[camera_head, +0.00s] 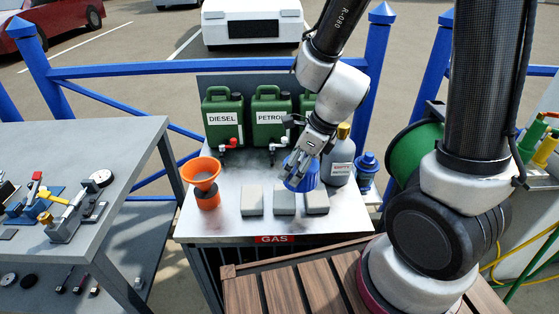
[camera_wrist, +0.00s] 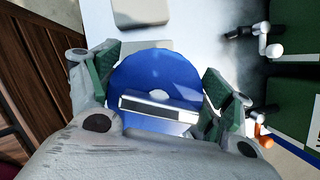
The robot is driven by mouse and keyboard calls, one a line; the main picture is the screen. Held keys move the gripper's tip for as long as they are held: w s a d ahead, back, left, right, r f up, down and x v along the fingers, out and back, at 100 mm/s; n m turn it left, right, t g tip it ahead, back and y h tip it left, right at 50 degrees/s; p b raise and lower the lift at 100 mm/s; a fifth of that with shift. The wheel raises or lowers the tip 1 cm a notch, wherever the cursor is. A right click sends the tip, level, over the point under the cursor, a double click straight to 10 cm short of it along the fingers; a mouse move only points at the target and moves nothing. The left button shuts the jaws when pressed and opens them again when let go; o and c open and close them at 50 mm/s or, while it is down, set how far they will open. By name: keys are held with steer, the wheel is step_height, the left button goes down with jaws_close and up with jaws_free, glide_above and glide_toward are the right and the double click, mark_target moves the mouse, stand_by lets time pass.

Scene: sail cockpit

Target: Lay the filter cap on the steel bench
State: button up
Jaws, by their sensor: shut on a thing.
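My gripper (camera_head: 304,160) is shut on a round blue piece, which looks like the filter cap (camera_head: 303,183). In the wrist view the blue cap (camera_wrist: 180,75) sits between the two green-padded fingers of my gripper (camera_wrist: 160,90), with a grey-white bar across its near part. The cap is over the back middle of the steel bench (camera_head: 225,228), behind the grey blocks. I cannot tell whether it touches the bench top. My fingers hide part of the cap in the head view.
Grey blocks (camera_head: 284,201) line the bench front. An orange funnel (camera_head: 202,170) stands at left, green DIESEL (camera_head: 222,118) and PETROL (camera_head: 270,118) cans behind. A grey bottle (camera_head: 340,163) and a blue fitting (camera_head: 367,165) stand right of my gripper. Bare steel shows at the front left.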

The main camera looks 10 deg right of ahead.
steer(key=w+f, duration=0.2)
steer(key=w, duration=0.1)
steer(key=w+d+f, duration=0.1)
steer(key=w, duration=0.3)
steer(key=w+d+f, duration=0.1)
steer(key=w+f, duration=0.1)
steer(key=w, duration=0.2)
steer(key=shift+f, duration=0.35)
steer(key=w+f, duration=0.2)
steer(key=shift+w+d+f, duration=0.15)
steer(key=shift+w+d, duration=0.15)
steer(key=shift+w, duration=0.1)
steer(key=o, duration=1.1)
